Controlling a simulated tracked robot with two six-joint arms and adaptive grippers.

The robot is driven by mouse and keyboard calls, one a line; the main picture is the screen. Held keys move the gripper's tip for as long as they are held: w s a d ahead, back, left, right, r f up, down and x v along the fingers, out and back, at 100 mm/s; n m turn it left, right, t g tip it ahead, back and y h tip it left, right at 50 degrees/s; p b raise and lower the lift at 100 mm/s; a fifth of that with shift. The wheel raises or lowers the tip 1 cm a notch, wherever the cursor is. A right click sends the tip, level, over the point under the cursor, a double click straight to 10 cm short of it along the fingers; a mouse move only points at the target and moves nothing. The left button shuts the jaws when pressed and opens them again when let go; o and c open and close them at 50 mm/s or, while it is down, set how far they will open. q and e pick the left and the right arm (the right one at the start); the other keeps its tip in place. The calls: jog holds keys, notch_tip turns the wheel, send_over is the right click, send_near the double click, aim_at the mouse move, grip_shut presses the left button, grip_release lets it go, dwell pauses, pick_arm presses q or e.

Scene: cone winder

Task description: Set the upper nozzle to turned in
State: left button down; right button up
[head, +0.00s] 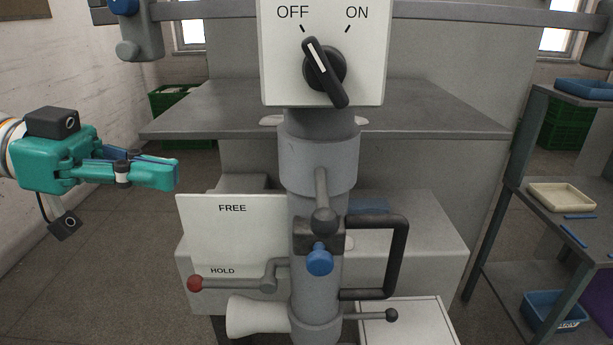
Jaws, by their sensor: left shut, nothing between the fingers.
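The upper nozzle sits on a grey collar (318,163) around the column, under the switch box. Its lever with a dark ball (324,221) points towards me and down. Pale edges of the upper nozzle (271,120) show on both sides behind the column; the rest is hidden, and it seems to point away from me. A lower white nozzle (256,317) points left, and its black-ball lever (391,315) points right. My left gripper (176,176) is shut and empty, well left of the column. My right gripper is not in view.
The switch box (372,85) has its black knob (323,68) towards OFF. A red-ball lever (195,284) is at HOLD on the FREE/HOLD plate (230,235). A blue knob (320,262) and black handle (401,258) stick out below the collar. Shelves (555,160) stand right.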

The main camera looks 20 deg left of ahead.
pick_arm(q)
jog(key=p+x, duration=0.3)
jog(key=x, duration=1.1)
jog(key=shift+d+b, duration=0.75)
jog(key=shift+b, duration=0.35)
jog(key=shift+w, duration=0.1)
